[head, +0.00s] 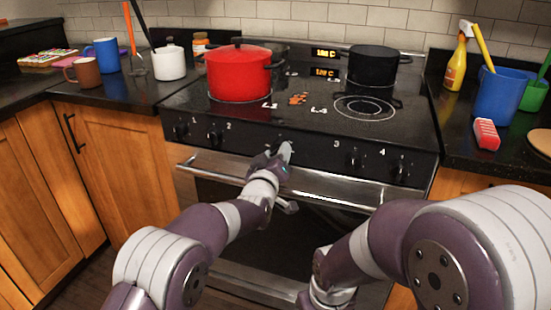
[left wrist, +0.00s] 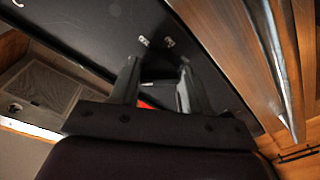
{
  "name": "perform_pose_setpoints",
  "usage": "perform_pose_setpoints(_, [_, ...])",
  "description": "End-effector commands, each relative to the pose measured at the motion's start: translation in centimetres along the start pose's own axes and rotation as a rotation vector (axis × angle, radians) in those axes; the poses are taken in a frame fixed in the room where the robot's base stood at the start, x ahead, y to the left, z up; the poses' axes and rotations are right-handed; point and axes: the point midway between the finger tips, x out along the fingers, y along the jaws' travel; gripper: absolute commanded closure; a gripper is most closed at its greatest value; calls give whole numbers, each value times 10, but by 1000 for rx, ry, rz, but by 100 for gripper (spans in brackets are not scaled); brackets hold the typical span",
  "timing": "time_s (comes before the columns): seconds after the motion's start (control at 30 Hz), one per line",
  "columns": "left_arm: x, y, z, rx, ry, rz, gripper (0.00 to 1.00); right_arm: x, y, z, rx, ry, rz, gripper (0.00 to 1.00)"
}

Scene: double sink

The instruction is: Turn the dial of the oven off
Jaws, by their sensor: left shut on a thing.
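The oven (head: 310,240) has a black front panel with numbered dials, 1 and 2 at the left, 3 and 4 at the right. My left gripper (head: 284,150) is at the middle of this panel, between dials 2 and 3. It is shut on the middle dial, which the fingers largely hide in the head view. In the left wrist view the two fingers (left wrist: 160,80) reach to the dark panel, with the oven dial (left wrist: 160,96) between them, partly hidden. The dial's setting cannot be read.
A red pot (head: 238,72) and a black pot (head: 373,66) stand on the cooktop. The steel oven handle (head: 330,187) runs below the panel, close to my left wrist. Mugs and a blue bucket (head: 500,97) stand on the side counters.

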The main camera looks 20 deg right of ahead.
Motion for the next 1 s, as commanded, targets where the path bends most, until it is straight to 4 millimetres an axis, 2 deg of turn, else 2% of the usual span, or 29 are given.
perform_pose_setpoints(0.03, [0,-1,5,-40,-9,-4,84,4,0,0,0,0,0,57])
perform_pose_setpoints(0.6, [0,1,3,-545,-41,-42,84,34,0,4,0,0,0,57])
perform_pose_setpoints(1.0, [0,2,0,-740,-52,-56,84,48,0,6,0,0,0,57])
